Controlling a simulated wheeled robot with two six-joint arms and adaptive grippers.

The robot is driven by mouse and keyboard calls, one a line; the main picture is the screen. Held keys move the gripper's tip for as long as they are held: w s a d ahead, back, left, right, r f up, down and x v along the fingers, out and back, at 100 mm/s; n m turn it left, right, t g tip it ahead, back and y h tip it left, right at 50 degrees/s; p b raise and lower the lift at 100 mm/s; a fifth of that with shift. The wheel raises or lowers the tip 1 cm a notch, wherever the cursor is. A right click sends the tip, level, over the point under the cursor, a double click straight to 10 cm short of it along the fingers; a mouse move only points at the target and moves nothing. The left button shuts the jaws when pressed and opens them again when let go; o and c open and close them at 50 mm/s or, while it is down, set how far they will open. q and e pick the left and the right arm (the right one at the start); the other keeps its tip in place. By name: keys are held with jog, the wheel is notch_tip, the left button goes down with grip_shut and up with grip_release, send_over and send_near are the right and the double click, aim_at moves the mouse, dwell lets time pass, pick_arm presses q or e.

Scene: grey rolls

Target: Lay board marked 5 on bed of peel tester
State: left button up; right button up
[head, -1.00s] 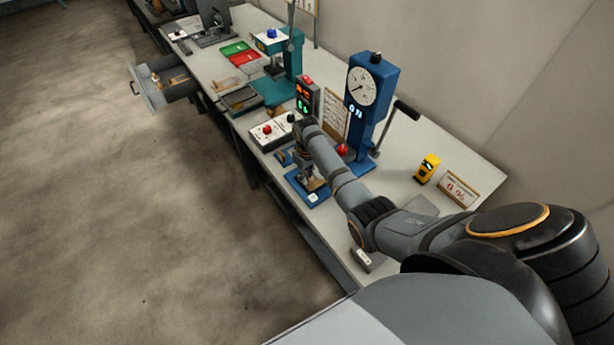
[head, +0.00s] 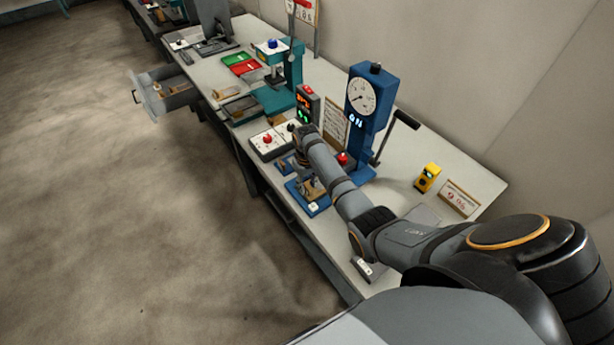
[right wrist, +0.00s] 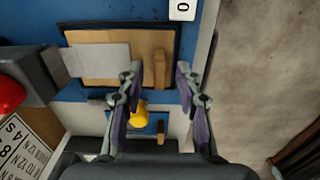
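The peel tester is the blue stand with a round dial (head: 362,97). Its blue base (head: 318,209) lies in front of it on the bench, with a white tag whose digit I cannot read for sure. In the right wrist view a tan board (right wrist: 118,78) with a grey strip (right wrist: 98,60) lies in a dark-edged recess on the blue bed (right wrist: 148,12). A brown upright grip block (right wrist: 159,66) stands on the board's right part. My right gripper (right wrist: 158,72) is open, its fingertips on either side of that block with gaps. I see no 5 on the board. My left gripper is not in view.
A control box with a red button (head: 267,140) stands left of the base. A lever (head: 401,121), a yellow device (head: 427,178) and a sign (head: 459,198) stand to the right. An open drawer (head: 170,92) juts over the floor at the far left.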

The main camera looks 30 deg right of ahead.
notch_tip(320, 180, up, 11)
jog(key=shift+f+b, duration=0.15)
jog(key=shift+b, duration=0.3)
